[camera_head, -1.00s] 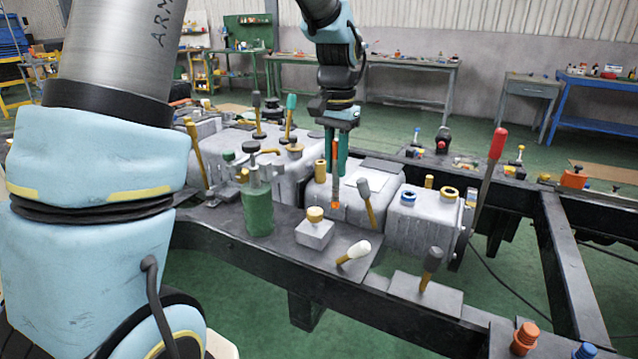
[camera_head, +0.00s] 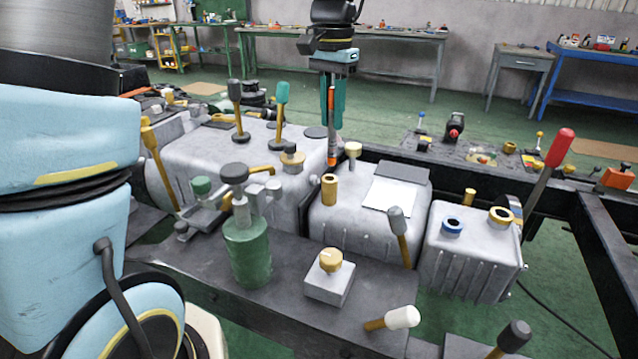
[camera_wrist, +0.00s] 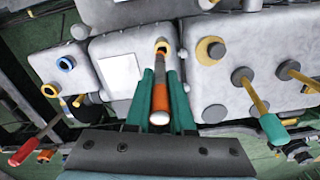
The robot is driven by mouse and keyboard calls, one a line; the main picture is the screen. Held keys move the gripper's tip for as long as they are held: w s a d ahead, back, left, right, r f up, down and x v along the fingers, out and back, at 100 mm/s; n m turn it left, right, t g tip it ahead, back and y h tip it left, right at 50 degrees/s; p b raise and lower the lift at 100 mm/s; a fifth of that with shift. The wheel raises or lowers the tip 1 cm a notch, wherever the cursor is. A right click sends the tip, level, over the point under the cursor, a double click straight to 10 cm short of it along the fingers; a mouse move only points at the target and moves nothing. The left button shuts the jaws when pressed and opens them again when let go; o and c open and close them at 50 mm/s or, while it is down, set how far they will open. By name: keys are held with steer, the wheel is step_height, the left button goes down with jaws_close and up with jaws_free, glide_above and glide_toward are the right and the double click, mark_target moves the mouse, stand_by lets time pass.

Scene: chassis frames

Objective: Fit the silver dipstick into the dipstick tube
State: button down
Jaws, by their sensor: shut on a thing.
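My gripper (camera_head: 332,118) is shut on the silver dipstick (camera_head: 331,148), a slim upright rod with orange bands. The dipstick hangs below the teal fingers, above and behind a short gold tube (camera_head: 329,188) in the head view. That tube, with a dark open mouth, stands on the left front corner of the middle grey tank and looks like the dipstick tube. In the wrist view the dipstick (camera_wrist: 160,100) lies between the fingers, its far end overlapping the gold tube's mouth (camera_wrist: 161,44). I cannot tell the gap; the dipstick appears outside the tube.
A pale-capped post (camera_head: 353,150) stands close behind the tube. A dark-knobbed lever (camera_head: 399,230), a green bottle (camera_head: 247,250) and a gold-capped block (camera_head: 329,272) stand nearby. The right tank carries blue (camera_head: 453,225) and gold (camera_head: 501,215) ringed necks.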

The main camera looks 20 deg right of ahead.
glide_above(330, 164)
steer(key=w, duration=0.1)
steer(key=f, duration=0.6)
steer(key=shift+w+d+p, duration=0.1)
steer(key=shift+d+p, duration=0.1)
steer(key=shift+p, duration=0.2)
steer(key=shift+f, duration=2)
steer(key=shift+f, duration=0.1)
steer(key=c, duration=0.8)
jaws_free()
step_height(330, 164, up, 12)
steer(key=shift+r+b, duration=0.15)
steer(key=shift+b, duration=0.15)
